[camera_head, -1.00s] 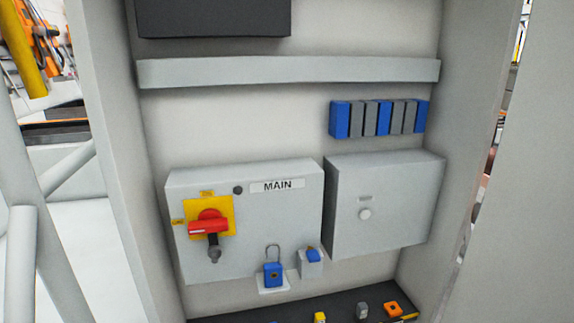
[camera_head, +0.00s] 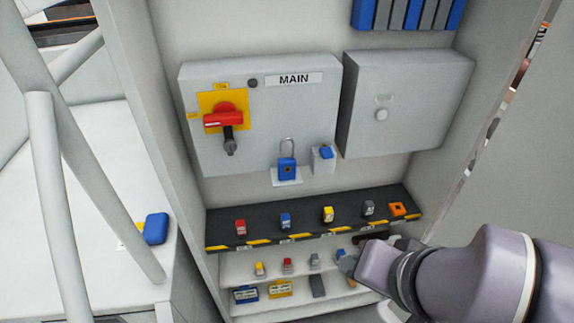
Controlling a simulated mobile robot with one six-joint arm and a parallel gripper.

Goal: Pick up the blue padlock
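The blue padlock (camera_head: 287,169) stands upright on a small white ledge (camera_head: 287,183) at the lower edge of the MAIN box (camera_head: 265,125). Its thin grey shackle points up and its dark keyhole faces me. My gripper (camera_head: 360,250) reaches in from the lower right, below and to the right of the padlock and well apart from it. It is in front of the lower shelves. Its fingers are small and partly hidden by my arm, so I cannot tell whether they are open.
A grey block with a blue top (camera_head: 324,158) sits just right of the padlock. A red switch handle (camera_head: 225,118) is on the box. A black shelf (camera_head: 260,215) below carries several small coloured items. Cabinet walls stand on both sides. A blue object (camera_head: 156,228) lies outside at left.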

